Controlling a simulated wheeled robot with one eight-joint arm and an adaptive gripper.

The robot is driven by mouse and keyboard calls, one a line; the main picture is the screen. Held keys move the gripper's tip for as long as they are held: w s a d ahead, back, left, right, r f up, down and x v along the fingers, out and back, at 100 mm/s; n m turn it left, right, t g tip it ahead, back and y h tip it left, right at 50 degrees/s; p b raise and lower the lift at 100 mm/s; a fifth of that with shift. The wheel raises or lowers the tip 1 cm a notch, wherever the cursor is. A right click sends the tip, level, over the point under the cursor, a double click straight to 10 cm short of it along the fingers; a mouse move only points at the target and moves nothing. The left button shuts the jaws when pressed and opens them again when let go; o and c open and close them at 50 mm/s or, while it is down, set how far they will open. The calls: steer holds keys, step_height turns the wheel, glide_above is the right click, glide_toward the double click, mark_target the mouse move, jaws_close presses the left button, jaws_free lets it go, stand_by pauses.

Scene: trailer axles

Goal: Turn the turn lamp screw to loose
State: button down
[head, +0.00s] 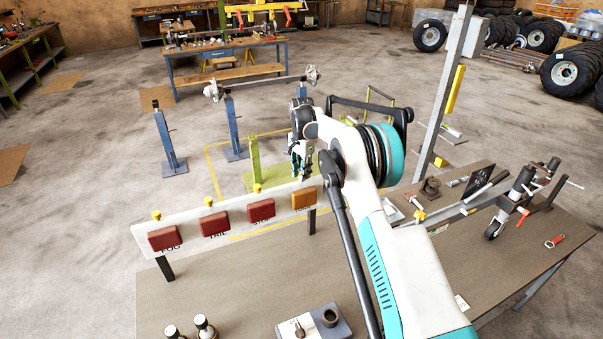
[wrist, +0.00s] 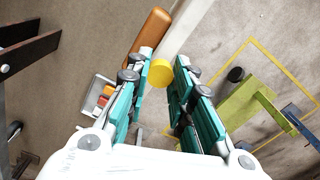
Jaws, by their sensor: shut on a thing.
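The orange turn lamp (head: 304,199) is mounted at the right end of a white board (head: 145,234). It also shows in the wrist view (wrist: 146,38), beside the board's top edge (wrist: 188,28). Its yellow turn lamp screw (wrist: 160,72) sits between my fingertips in the wrist view. In the head view my gripper hides that screw. My gripper (head: 303,172) is over the lamp end of the board, pointing down; it also shows in the wrist view (wrist: 160,75), its teal fingers shut on the screw from both sides. The screw's turned angle cannot be told.
Three red lamps (head: 260,210) with yellow screws (head: 257,188) line the board to the left. The bench (head: 240,285) holds a grey block (head: 342,329) in front and a jack wheel (head: 495,229) at right. Behind the board stand a green post (head: 254,155) and blue stands (head: 168,140).

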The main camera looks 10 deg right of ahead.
steer(key=n+b, duration=0.3)
steer(key=n, duration=0.2)
steer(key=shift+f, duration=0.15)
steer(key=n+b, duration=0.2)
steer(key=n, duration=0.3)
steer(key=n+b, duration=0.1)
steer(key=n, duration=0.4)
steer(key=shift+n+b, duration=0.35)
steer(key=shift+n, duration=0.05)
steer(key=n, duration=0.5)
steer(key=shift+b, duration=0.35)
steer(key=shift+n, duration=0.4)
steer(key=c, duration=1.4)
jaws_free()
steer(key=shift+r, duration=0.2)
